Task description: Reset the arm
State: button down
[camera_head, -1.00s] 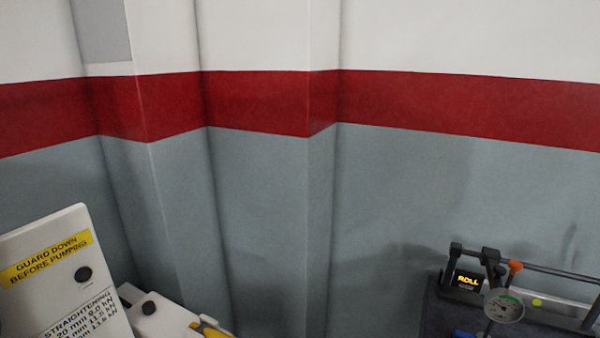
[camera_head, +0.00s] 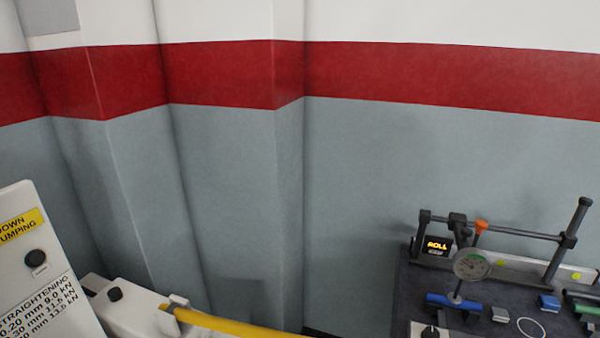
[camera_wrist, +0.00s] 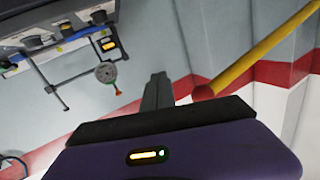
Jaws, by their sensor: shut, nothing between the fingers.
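My gripper (camera_wrist: 157,82) shows only in the wrist view. Its dark fingers are together with nothing between them. They stick out past the black edge of the purple wrist housing (camera_wrist: 190,152), which carries a small lit yellow bar. The fingers appear against the grey wall, between a bench fixture with a dial gauge and a yellow bar, and touch nothing that I can see. My arm and gripper are out of the head view.
In the head view, a yellow bar (camera_head: 235,328) extends from a white machine with a sign panel (camera_head: 30,265) at lower left. A dark bench (camera_head: 405,300) at lower right holds a dial gauge (camera_head: 472,264), a ROLL display (camera_head: 437,245) and small blue parts. A grey wall with a red stripe stands behind.

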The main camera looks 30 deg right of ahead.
jog(key=s+a+f+n+y+b, duration=0.2)
jog(key=s+a+n+y, duration=0.4)
jog(key=s+a, duration=0.4)
jog(key=a+f+y, duration=0.1)
jog(key=a, duration=0.1)
jog(key=shift+s+a+f+n+g+y, duration=0.15)
jog(key=shift+a+f+n+g+y, duration=0.15)
jog(key=shift+f+g+y, duration=0.1)
jog(key=c, duration=2.1)
grip_release()
